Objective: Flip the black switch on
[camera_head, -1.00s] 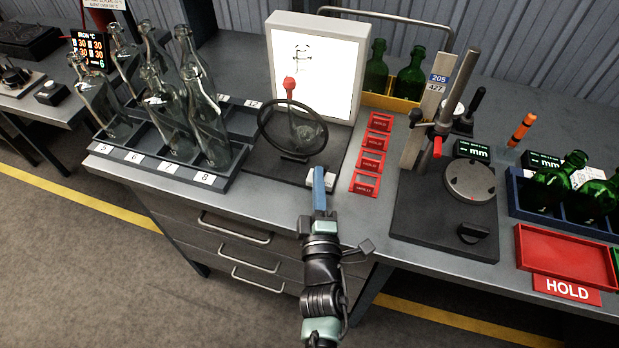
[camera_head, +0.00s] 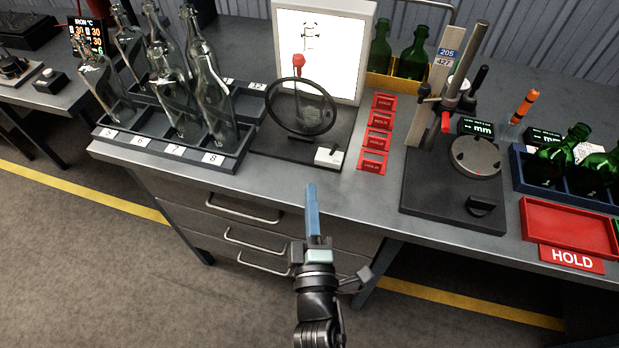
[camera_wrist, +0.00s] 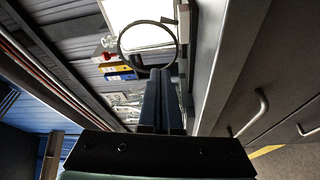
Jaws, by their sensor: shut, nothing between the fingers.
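A small white switch box (camera_head: 329,158) sits at the front right corner of the dark base of the light panel. A small dark mark shows on its top, too small to read as a switch position. The light panel (camera_head: 322,60) above glows white. My gripper (camera_head: 311,190) has blue fingers pressed together and empty. It is in front of and below the switch box, apart from it, near the bench's front edge. In the wrist view my gripper (camera_wrist: 160,75) points toward the round magnifier ring (camera_wrist: 147,27); the switch box is not visible there.
A magnifier ring (camera_head: 301,107) and a red-knobbed lever (camera_head: 299,62) stand behind the box. Clear bottles (camera_head: 211,95) fill a rack at left. Red tags (camera_head: 377,140) and a gauge stand (camera_head: 455,195) are at right. Bare bench lies in front.

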